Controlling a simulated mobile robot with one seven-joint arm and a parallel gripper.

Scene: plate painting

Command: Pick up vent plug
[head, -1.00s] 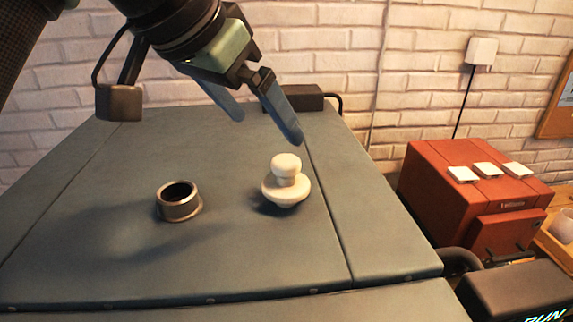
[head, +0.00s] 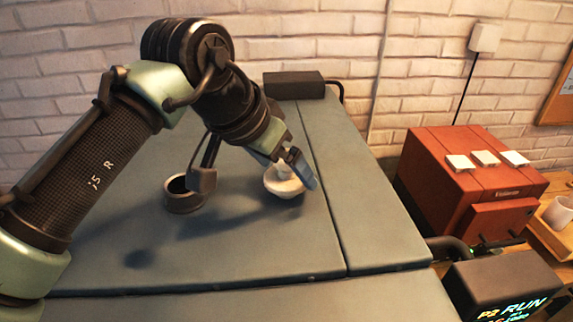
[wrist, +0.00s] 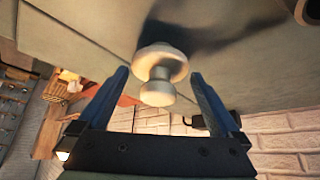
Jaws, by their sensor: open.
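The vent plug (head: 284,184) is a cream knobbed piece with a wide round flange. It sits on the grey-blue padded surface, its knob partly hidden behind my fingers in the head view. In the wrist view the vent plug (wrist: 159,70) lies between and a little beyond the fingertips, its knob toward me. My gripper (head: 295,172) is open, with its blue fingers at the plug. In the wrist view my gripper (wrist: 160,73) shows a finger on each side of the plug, with a gap on both sides.
A dark box (head: 294,86) is at the back edge. A red machine (head: 470,175) with white pads stands to the right. The front of the padded surface (head: 240,250) is clear.

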